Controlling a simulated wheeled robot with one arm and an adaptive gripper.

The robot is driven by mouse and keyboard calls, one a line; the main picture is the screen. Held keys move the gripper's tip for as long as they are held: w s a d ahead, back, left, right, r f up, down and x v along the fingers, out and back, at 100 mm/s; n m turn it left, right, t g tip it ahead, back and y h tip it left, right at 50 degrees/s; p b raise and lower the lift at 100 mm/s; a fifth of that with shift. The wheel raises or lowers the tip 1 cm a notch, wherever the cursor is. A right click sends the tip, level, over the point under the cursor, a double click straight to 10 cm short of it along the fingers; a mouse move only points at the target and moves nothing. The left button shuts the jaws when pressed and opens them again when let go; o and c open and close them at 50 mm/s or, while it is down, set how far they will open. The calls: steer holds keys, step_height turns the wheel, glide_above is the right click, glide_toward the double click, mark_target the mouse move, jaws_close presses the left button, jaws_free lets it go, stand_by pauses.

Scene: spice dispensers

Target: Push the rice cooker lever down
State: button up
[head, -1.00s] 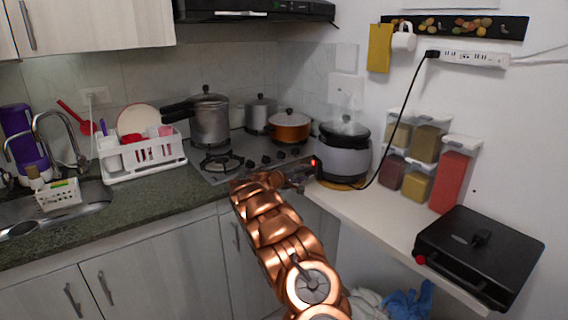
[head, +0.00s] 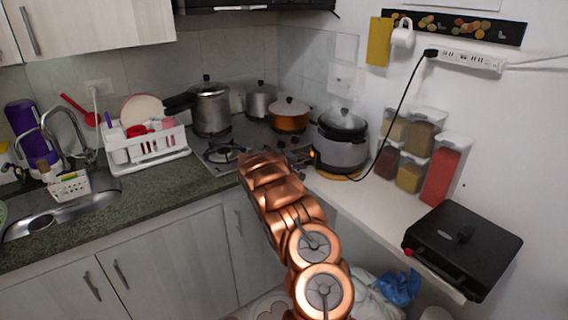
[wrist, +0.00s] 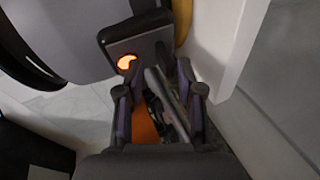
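The rice cooker (head: 341,155) is grey with a dark rim and a glass lid. It stands on the left end of the white shelf, upright. A small orange light glows on its front panel, and in the wrist view that panel (wrist: 148,43) is close ahead of my gripper. I cannot make out the lever apart from the panel. My gripper (wrist: 160,68) has its two fingers apart with nothing held between them. In the head view my gripper (head: 298,157) is at the cooker's left front, partly hidden by my copper arm. Whether it touches the panel is unclear.
The stove (head: 225,150) with several pots is to the left of the cooker. Spice dispensers (head: 410,172) and a black grill (head: 463,250) are to its right along the white shelf (head: 375,205). A black cord runs from the cooker to the power strip (head: 470,60).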

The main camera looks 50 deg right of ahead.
steer(key=s+a+r+y+b, duration=0.1)
steer(key=s+a+r, duration=0.2)
steer(key=a, duration=0.5)
steer(key=s+a+r+m+g+y+b, duration=0.1)
steer(key=s+a+r, duration=0.3)
steer(key=a, duration=0.4)
steer(key=s+a+r+g+y+b, duration=0.1)
steer(key=s+a+r, duration=0.2)
steer(key=a+r, duration=0.2)
steer(key=shift+s+a+r+m+y, duration=0.2)
steer(key=shift+a+m+y, duration=0.15)
steer(key=shift+a, duration=1.55)
